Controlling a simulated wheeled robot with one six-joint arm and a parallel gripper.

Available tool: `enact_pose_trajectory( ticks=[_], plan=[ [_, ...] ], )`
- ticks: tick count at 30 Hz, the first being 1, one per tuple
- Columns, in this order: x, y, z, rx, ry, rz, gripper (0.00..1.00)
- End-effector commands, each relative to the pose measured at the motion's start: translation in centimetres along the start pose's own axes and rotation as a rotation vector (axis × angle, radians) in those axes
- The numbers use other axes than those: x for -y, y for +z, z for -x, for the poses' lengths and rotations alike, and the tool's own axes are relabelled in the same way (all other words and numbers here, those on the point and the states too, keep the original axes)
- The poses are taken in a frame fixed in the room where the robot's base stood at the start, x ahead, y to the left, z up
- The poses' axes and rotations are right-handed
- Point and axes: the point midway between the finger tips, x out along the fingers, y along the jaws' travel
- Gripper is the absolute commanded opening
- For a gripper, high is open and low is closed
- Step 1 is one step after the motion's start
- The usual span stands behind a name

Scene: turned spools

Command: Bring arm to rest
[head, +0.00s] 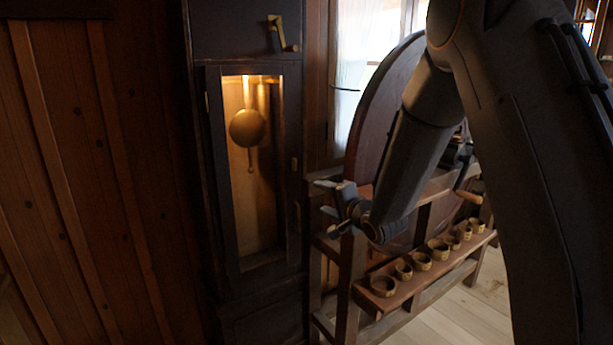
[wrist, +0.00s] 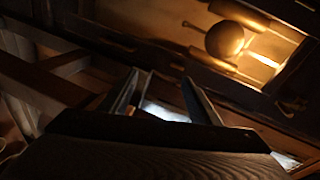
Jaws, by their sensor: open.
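My gripper (head: 328,205) is at the end of my dark arm, near the middle of the head view. Its fingers point left, toward the tall clock case (head: 294,215), and sit in front of the wooden frame of a large wheel. The two fingers stand apart with nothing between them. In the wrist view my gripper (wrist: 172,88) also shows open and empty, its two fingers spread. Part of the wheel and its frame is hidden behind my arm.
The clock's lit case holds a round brass pendulum (head: 248,128). The large wooden wheel (head: 372,112) stands by the window. Several small turned rings or cups, such as the front one (head: 383,286), stand on a reddish shelf (head: 402,291) below my arm. Floor shows at lower right.

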Motion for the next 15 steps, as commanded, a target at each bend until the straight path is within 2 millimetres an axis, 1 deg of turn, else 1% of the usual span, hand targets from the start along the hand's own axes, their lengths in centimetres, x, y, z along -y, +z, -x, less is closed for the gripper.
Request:
enact_pose_trajectory(
  ticks=[5,8,11,14,15],
  plan=[
    [-2.2,-1.2,2.5,-0.04,0.155,0.143,0.56],
    [-3.9,-1.7,4.8,-0.048,0.274,0.243,0.56],
    [-6.3,-2.1,8.4,-0.029,0.435,0.365,0.56],
    [-9.1,-1.8,13.7,0.043,0.629,0.499,0.56],
    [-10.2,-1.4,16.1,0.088,0.704,0.547,0.56]
  ],
)
